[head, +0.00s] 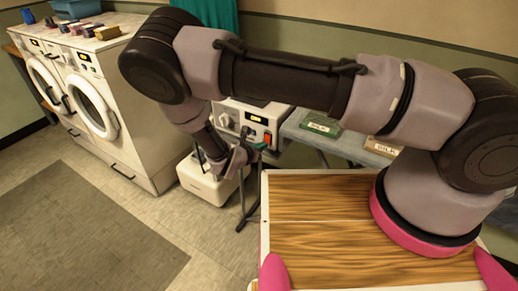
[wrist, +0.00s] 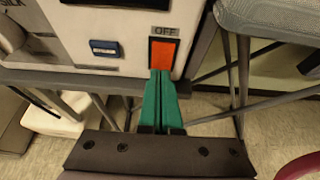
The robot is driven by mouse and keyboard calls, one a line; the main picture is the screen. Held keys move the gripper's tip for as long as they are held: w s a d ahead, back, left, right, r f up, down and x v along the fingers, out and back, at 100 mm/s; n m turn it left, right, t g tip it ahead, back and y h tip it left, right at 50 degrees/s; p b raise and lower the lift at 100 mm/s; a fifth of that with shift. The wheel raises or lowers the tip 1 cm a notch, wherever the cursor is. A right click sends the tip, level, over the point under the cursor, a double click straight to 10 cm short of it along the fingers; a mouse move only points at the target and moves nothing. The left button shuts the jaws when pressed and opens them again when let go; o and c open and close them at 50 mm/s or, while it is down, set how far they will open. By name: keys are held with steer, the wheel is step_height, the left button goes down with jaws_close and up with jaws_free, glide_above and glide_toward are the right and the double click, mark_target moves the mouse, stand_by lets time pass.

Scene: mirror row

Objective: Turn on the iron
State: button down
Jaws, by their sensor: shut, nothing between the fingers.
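No separate hand iron can be made out.
The grey ironing board (head: 345,144) carries a green box (head: 320,125) and a tan box (head: 382,147). Thin metal legs (wrist: 243,80) stand beside the panel. A white container (head: 207,184) is below.

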steer(key=shift+w+d+f, duration=0.15)
steer(key=shift+w, duration=0.1)
stand_by(0.4)
steer(key=shift+r, duration=0.9)
